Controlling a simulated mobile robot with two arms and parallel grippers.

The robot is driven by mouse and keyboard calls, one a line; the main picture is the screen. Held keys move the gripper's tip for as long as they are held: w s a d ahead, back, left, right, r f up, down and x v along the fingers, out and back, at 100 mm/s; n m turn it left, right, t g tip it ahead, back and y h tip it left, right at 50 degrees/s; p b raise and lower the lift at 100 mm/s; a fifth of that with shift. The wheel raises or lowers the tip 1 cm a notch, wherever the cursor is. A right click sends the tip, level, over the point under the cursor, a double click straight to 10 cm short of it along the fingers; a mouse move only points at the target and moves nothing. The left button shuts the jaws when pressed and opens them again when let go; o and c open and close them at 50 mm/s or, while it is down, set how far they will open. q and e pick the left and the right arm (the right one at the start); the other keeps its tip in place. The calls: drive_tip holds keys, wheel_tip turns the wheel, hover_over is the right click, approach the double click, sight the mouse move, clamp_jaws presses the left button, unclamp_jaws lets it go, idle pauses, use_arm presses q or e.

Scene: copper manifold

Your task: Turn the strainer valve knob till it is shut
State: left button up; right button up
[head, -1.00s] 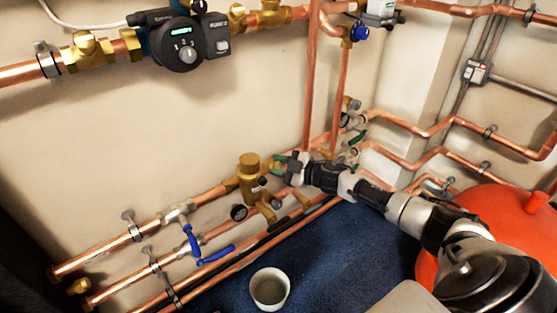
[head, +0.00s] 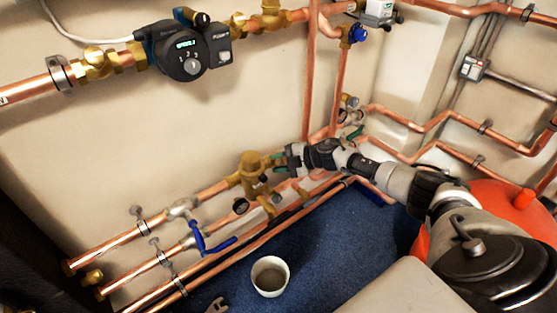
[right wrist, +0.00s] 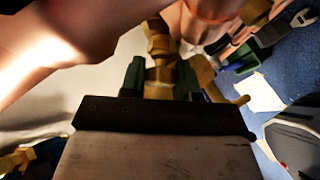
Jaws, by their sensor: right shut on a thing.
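The brass strainer valve body (head: 252,172) sits on the upper of the low copper pipes, left of the gripper in the head view. My right gripper (head: 281,161) is at its right side, with its arm reaching in from the right. In the right wrist view, the green-padded fingers (right wrist: 160,78) are on either side of a small brass piece (right wrist: 160,52), which I take for the strainer valve knob. The gripper is shut on it. Its exact turn angle is hidden by the fingers and the wrist. My left gripper is not in view.
Blue lever handles (head: 200,242) stand on the pipes at left. A white bucket (head: 270,277) and a grey wrench-like tool (head: 217,305) are on the blue floor. A red tank (head: 505,200) is at right. Vertical copper pipes (head: 308,80) rise behind the gripper.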

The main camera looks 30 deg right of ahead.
sight(280, 162)
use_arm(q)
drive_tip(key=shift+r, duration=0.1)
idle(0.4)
use_arm(e)
drive_tip(key=o, duration=0.9)
drive_tip(key=shift+s, duration=0.1)
drive_tip(key=shift+s+d+r, duration=0.2)
drive_tip(key=shift+d, duration=0.1)
drive_tip(key=p+v, duration=0.1)
drive_tip(key=v, duration=0.3)
drive_tip(key=shift+s+d+r, duration=0.2)
drive_tip(key=shift+s+d, duration=0.05)
drive_tip(key=shift+s, duration=0.05)
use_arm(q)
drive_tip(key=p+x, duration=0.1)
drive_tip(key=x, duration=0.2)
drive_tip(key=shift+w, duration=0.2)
use_arm(e)
drive_tip(key=v, duration=0.5)
